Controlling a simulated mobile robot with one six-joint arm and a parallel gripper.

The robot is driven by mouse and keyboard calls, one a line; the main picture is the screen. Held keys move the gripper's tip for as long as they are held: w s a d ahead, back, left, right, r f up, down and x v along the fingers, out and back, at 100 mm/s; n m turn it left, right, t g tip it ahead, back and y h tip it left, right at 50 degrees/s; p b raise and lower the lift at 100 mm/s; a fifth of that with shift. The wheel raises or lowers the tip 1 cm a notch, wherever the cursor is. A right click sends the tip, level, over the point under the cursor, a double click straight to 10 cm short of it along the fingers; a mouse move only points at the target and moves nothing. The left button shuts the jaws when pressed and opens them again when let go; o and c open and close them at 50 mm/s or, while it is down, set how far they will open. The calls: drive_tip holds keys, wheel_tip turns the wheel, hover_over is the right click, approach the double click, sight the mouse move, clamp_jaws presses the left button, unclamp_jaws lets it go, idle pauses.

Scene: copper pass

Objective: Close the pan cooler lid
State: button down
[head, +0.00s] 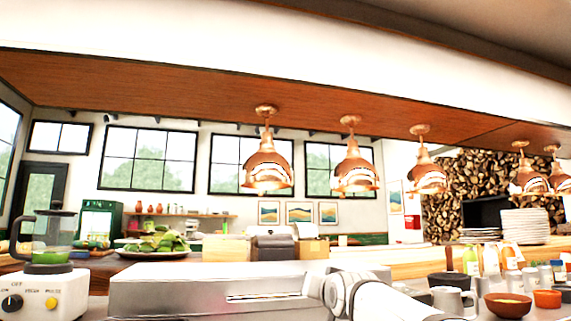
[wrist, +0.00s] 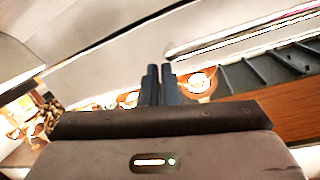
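A wide stainless-steel box (head: 205,291) stands at the bottom middle of the head view, probably the pan cooler. Its top looks flat and its lower part is cut off by the frame. I cannot make out a separate lid or whether it is open. My white arm crosses the right end of the box in the head view, and my gripper is out of that frame. In the wrist view my gripper (wrist: 160,78) has its two dark fingers close together with nothing visible between them. I cannot identify the cooler or its lid in the wrist view.
A blender (head: 48,250) stands left of the box. Bowls (head: 508,305), a mug (head: 450,300) and bottles (head: 490,261) crowd the counter at right. Copper lamps (head: 354,172) hang overhead. A plate of green leaves (head: 158,243) sits behind the box.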

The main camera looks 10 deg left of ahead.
drive_tip(key=shift+a+f+g, duration=0.2)
drive_tip(key=shift+a+f, duration=0.05)
drive_tip(key=shift+f, duration=0.5)
drive_tip(key=shift+a+f+g, duration=0.2)
drive_tip(key=shift+f, duration=0.5)
drive_tip(key=shift+r, duration=0.15)
wheel_tip(320, 180, up, 6)
drive_tip(key=d, duration=0.2)
drive_tip(key=s+d+f, duration=0.3)
drive_tip(key=s+f, duration=0.2)
drive_tip(key=s, duration=0.3)
drive_tip(key=s+d+g+h+p, duration=0.1)
drive_tip(key=s+d+g+p, duration=0.3)
drive_tip(key=s+p, duration=0.5)
drive_tip(key=s+d+r+g+h+p, duration=0.1)
drive_tip(key=s+d+g+p, duration=0.3)
drive_tip(key=s+p, duration=0.6)
drive_tip(key=s+d+r+g+h+p, duration=0.1)
drive_tip(key=s+d+g+p, duration=0.3)
drive_tip(key=s+p, duration=0.6)
drive_tip(key=d+h+p, duration=0.1)
drive_tip(key=d+p, duration=0.1)
drive_tip(key=p, duration=0.7)
drive_tip(key=shift+d+h, duration=0.3)
drive_tip(key=shift+h, duration=0.1)
